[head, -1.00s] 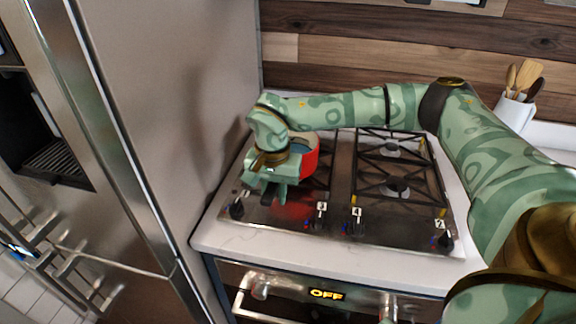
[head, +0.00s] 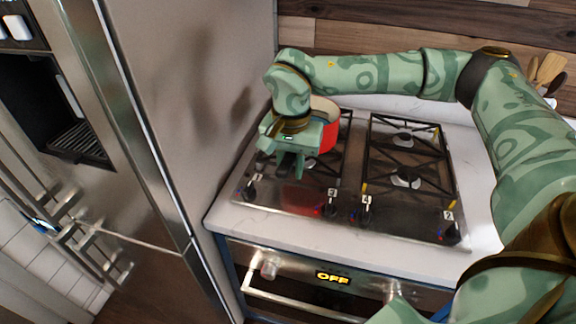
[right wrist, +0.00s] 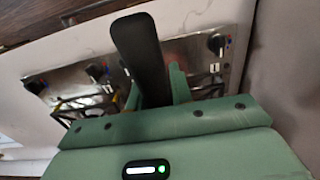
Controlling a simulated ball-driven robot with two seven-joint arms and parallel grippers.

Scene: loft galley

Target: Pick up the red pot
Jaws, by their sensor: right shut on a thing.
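The red pot (head: 329,136) is over the back left of the stove in the head view, partly hidden behind my right gripper and arm. My right gripper (head: 291,166) is at the pot's near left side, pointing down. In the right wrist view, a black handle (right wrist: 140,48) stands between the two green fingers of my right gripper (right wrist: 156,88), which are shut on it. The pot's base is hidden, so I cannot tell whether it touches the grate. My left gripper is not in view.
The steel stove (head: 407,219) has black grates, and its right burners are clear. A tall steel fridge (head: 200,110) stands close to the left of the pot. A holder of wooden utensils (head: 550,70) is at the far right. Knobs line the stove's front edge.

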